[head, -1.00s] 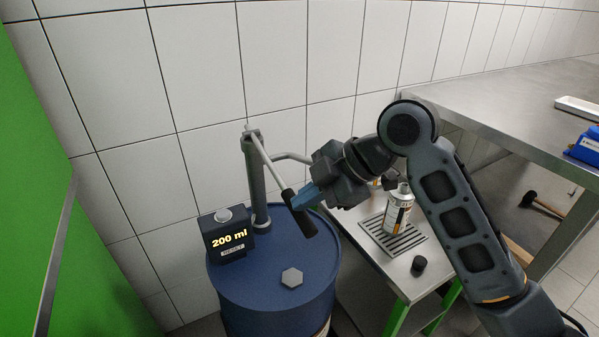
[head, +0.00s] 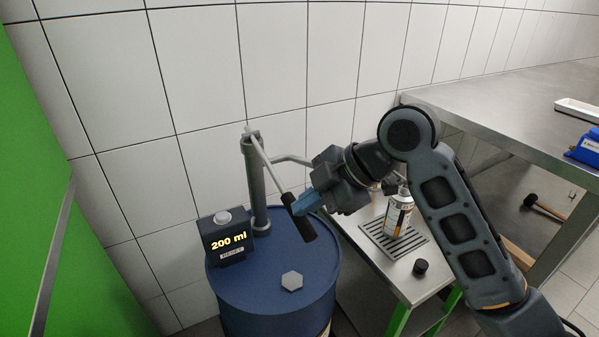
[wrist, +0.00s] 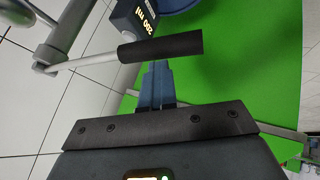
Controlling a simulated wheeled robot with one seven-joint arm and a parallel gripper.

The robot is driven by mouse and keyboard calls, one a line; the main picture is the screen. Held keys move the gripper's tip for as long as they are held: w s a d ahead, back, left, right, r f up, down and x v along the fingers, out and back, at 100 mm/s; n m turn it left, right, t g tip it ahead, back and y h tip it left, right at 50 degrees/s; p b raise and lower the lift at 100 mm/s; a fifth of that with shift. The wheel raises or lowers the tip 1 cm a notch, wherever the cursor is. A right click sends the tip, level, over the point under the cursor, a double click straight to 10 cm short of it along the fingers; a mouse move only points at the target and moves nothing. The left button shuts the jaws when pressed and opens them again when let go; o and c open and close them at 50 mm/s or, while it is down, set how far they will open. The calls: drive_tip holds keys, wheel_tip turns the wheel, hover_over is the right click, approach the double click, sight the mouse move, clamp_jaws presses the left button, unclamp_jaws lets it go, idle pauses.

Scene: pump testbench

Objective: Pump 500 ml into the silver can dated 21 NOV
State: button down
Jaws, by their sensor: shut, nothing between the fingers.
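The hand pump (head: 254,180) stands on the blue drum (head: 285,290). Its lever slants down to a black grip (head: 300,220). My gripper (head: 300,205) has its blue fingers shut with nothing between them, at the black grip. In the wrist view the closed fingers (wrist: 154,80) end against or just below the grip (wrist: 160,47); contact is hard to tell. The counter box (head: 228,238) reads 200 ml. A silver can (head: 397,213) with an orange and white label stands upright on the drip grate under the spout; its date is not readable. The spout end is hidden behind my gripper.
A black cap (head: 420,267) lies on the small table (head: 405,282) in front of the grate (head: 382,243). A steel bench (head: 500,105) at right holds a blue object (head: 586,148) and a white tray (head: 578,108). A mallet (head: 540,207) is below. A green panel is at left.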

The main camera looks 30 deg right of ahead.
wheel_tip(320, 180, up, 10)
drive_tip(key=w+p, duration=0.1)
drive_tip(key=p, duration=0.6)
idle(1.2)
drive_tip(key=shift+r, duration=0.1)
drive_tip(key=r+p, duration=0.2)
drive_tip(key=r, duration=0.1)
drive_tip(key=r+p, duration=0.2)
drive_tip(key=shift+w, duration=0.3)
idle(0.8)
